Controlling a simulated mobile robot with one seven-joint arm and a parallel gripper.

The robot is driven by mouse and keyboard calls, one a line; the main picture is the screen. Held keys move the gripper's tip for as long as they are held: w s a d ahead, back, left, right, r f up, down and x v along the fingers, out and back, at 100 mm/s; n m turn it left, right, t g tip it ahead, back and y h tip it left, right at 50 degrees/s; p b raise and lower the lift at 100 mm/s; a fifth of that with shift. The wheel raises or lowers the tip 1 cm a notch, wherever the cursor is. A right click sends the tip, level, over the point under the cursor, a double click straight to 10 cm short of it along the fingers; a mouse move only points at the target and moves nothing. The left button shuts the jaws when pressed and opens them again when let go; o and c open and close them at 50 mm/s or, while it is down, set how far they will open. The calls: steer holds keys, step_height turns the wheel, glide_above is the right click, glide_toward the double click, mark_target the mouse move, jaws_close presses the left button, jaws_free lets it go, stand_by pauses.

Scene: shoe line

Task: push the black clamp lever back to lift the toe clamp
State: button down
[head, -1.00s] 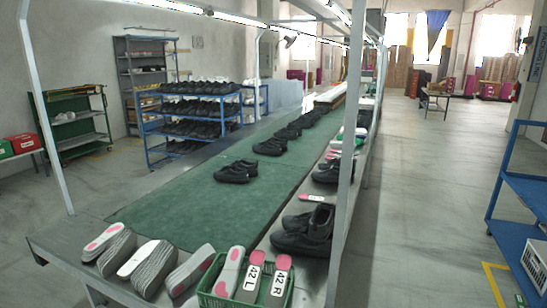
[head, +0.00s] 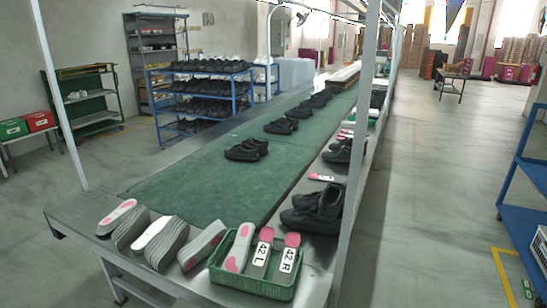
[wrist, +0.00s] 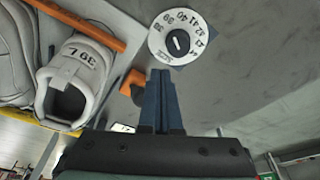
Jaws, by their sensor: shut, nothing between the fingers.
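My gripper (wrist: 161,100) shows in the wrist view, its two dark fingers together with nothing between them. I cannot make out a black clamp lever or a toe clamp in either view. Past the fingertips is a round white size dial (wrist: 177,36) with numbers and a dark knob in its middle. An orange part (wrist: 132,80) lies just left of the fingers, partly hidden by them. A light grey shoe marked 39 L (wrist: 80,75) is to the left. The head view does not show my gripper.
In the head view a green-topped conveyor line (head: 200,190) carries black shoes. A green basket (head: 250,279) of insoles marked 42L and 42R stands at its near end. A blue rack (head: 200,105) stands behind. Open floor (head: 430,190) lies to the right.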

steer(key=shift+w+d+b, duration=0.35)
steer(key=shift+w+d, duration=0.35)
steer(key=shift+w, duration=0.95)
steer(key=shift+w+d+b, duration=0.3)
steer(key=shift+w+d, duration=0.35)
steer(key=shift+w, duration=1.05)
steer(key=shift+w+d+b, duration=0.35)
steer(key=shift+w+d, duration=0.35)
steer(key=shift+w, duration=0.95)
steer(key=shift+s, duration=0.1)
steer(key=shift+s+a+p, duration=0.35)
steer(key=shift+s+p, duration=0.2)
steer(key=shift+s, duration=0.1)
step_height(320, 180, up, 9)
steer(key=p, duration=0.8)
steer(key=shift+p, duration=0.4)
